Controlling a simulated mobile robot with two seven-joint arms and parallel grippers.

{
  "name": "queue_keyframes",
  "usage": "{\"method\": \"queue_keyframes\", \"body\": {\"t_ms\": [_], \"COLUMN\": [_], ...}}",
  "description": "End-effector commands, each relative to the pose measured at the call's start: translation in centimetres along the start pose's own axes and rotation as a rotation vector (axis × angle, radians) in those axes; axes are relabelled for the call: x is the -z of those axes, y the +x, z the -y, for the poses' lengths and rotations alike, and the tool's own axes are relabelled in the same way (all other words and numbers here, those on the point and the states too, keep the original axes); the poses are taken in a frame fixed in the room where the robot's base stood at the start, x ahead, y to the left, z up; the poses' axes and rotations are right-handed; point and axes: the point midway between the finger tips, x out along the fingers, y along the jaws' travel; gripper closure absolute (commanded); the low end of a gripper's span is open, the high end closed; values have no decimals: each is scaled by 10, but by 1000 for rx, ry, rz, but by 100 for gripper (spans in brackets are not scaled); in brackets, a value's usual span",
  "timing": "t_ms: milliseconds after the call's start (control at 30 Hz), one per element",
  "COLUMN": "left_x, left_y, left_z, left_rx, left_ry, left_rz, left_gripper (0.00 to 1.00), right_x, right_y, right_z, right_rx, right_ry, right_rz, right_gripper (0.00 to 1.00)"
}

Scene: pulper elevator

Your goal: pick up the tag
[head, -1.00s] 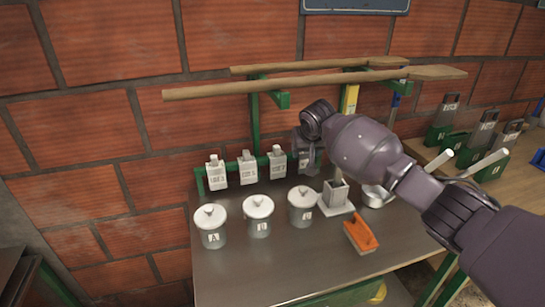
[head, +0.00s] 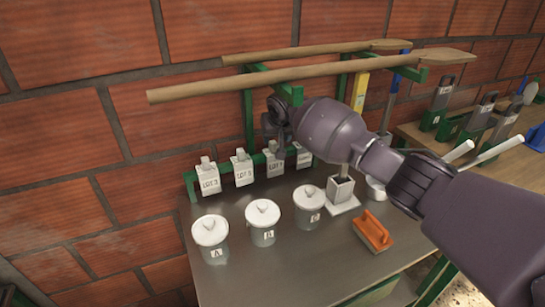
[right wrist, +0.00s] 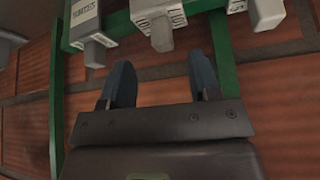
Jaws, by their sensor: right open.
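Several white tags with printed lot labels hang in a row on a green rail (head: 190,182) at the back of the metal table. In the head view they are the LOT 3 tag (head: 208,180), a second tag (head: 242,171), a LOT 1 tag (head: 274,167) and a partly hidden one (head: 304,158). My right gripper (head: 279,143) is just above and behind the LOT 1 tag. In the right wrist view the right gripper (right wrist: 162,80) is open and empty. One tag (right wrist: 158,18) is just beyond the gap between its fingertips. My left gripper is not in view.
Three lidded cans (head: 263,223) stand before the tags. A grey square holder (head: 341,193) and an orange block (head: 373,231) are at their right. Two long wooden handles (head: 310,76) lie across green brackets above my right arm. The brick wall is close behind.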

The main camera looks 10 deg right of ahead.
Motion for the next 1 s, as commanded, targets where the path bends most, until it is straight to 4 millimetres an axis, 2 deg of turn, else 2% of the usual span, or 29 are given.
{"method": "queue_keyframes", "body": {"t_ms": [200, 333, 500, 667, 767, 1000], "left_x": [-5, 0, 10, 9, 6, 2], "left_y": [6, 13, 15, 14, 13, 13], "left_z": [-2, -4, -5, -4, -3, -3], "left_rx": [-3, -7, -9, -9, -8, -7], "left_ry": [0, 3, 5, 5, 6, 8], "left_rz": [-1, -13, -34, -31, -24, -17], "left_gripper": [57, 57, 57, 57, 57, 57], "right_x": [0, 0, 2, 3, 3, 3], "right_y": [32, 46, 50, 49, 49, 49], "right_z": [3, 3, 3, 3, 3, 3], "right_rx": [0, 0, 1, 1, 1, 1], "right_ry": [0, 0, 0, 0, 0, 0], "right_rz": [5, 4, -1, -2, -2, -1], "right_gripper": [43, 43, 43, 43, 55, 92]}}
